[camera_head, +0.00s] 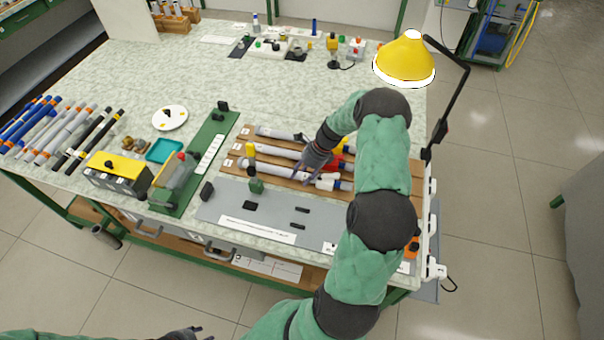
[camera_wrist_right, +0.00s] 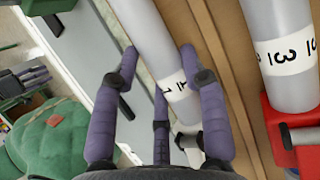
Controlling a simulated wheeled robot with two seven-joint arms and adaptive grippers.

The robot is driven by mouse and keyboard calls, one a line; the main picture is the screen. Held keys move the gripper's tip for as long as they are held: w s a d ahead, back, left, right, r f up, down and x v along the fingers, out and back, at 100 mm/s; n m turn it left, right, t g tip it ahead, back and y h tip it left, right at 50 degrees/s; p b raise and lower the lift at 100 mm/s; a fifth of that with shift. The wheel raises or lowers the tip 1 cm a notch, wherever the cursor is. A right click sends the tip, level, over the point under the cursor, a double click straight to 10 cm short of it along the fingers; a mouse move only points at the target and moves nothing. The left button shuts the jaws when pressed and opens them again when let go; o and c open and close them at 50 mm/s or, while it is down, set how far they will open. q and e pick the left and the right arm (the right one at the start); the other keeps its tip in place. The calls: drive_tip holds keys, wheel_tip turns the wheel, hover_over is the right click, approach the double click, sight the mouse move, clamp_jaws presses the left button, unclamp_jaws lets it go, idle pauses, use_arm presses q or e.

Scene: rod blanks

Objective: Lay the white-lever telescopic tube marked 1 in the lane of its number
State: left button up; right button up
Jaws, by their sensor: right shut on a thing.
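The telescopic tube marked 1 (camera_wrist_right: 158,45) is grey, with a white number band and a white lever (camera_wrist_right: 187,128) near its end. My right gripper (camera_wrist_right: 165,75) is shut around it near the band. In the head view this tube (camera_head: 268,169) lies along the front wooden lane of the rack (camera_head: 232,152), with my right gripper (camera_head: 312,163) over its right part. I cannot tell whether it rests in the lane or is slightly raised. The lane's number tag is too small to read. My left gripper (camera_head: 190,333) is at the bottom edge, away from the rack.
A tube marked 3 (camera_wrist_right: 275,30) with a red lever lies in the neighbouring lane, close beside my right fingers. Another grey tube (camera_head: 275,132) lies in the back lane. A grey plate (camera_head: 225,205) with small black blocks lies in front. A yellow lamp (camera_head: 404,60) overhangs the right side.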

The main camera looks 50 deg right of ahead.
drive_tip(key=o, duration=0.9)
drive_tip(key=v, duration=0.7)
drive_tip(key=shift+s+d+r, duration=0.1)
drive_tip(key=shift+r, duration=0.1)
